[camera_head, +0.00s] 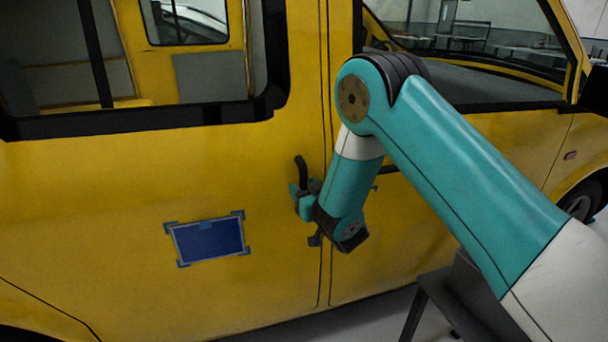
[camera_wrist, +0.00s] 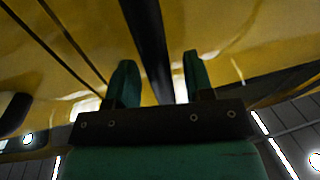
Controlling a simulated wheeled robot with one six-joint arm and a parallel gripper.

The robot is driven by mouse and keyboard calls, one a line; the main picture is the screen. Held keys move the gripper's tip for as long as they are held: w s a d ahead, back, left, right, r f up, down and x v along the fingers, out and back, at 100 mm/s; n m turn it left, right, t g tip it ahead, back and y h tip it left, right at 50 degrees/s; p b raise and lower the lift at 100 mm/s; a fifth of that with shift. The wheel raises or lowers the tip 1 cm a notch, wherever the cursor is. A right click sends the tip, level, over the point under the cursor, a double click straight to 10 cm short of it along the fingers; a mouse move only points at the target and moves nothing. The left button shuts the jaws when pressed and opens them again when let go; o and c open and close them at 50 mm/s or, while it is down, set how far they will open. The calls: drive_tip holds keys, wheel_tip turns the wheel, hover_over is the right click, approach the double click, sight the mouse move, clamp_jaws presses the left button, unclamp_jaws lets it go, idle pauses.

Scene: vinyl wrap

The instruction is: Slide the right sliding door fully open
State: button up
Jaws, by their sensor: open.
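The yellow sliding door (camera_head: 110,200) fills the left of the head view, with a large window. It appears closed, with only a narrow seam at its right edge. Its black upright handle (camera_head: 301,172) stands near that edge. My gripper (camera_head: 303,200) is at the handle's lower part. In the wrist view, the two green fingers of my gripper (camera_wrist: 160,75) are apart, and a dark bar, apparently the handle (camera_wrist: 148,40), runs between them. Gaps show on both sides of the bar. Whether a finger touches it is unclear.
A blue panel (camera_head: 208,239) with corner marks is on the door, left of the handle. The yellow front door (camera_head: 490,150) with its own window lies to the right. A dark stand (camera_head: 440,295) is at the lower right. Grey floor shows below the van.

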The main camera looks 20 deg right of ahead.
drive_tip(key=shift+w+p, duration=0.25)
drive_tip(key=shift+p, duration=0.05)
clamp_jaws()
drive_tip(key=shift+a+f, duration=0.1)
